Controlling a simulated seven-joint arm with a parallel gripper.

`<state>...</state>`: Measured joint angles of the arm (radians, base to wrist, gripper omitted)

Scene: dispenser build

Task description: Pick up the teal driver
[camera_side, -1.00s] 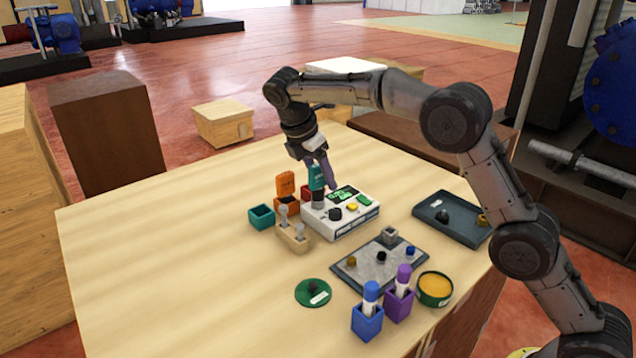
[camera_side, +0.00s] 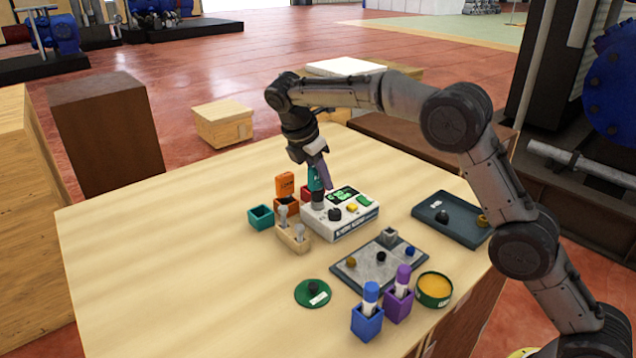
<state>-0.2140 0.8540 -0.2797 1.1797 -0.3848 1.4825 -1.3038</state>
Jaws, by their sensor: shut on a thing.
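The teal driver (camera_side: 313,184) stands upright over the back left corner of the white device (camera_side: 347,228), above a grey cylindrical part (camera_side: 318,203). My gripper (camera_side: 319,178) points down at it from above and is shut on its upper part. The fingers hide much of the driver's handle. I cannot tell whether its lower end still rests in the grey part. A teal square holder (camera_side: 261,218), left of the device, looks empty.
An orange driver (camera_side: 285,186) stands in an orange holder (camera_side: 286,207) close left of my gripper. A wooden block with grey pegs (camera_side: 293,241) is in front. Blue (camera_side: 366,323) and purple (camera_side: 398,306) holders stand at the front. The table's left side is clear.

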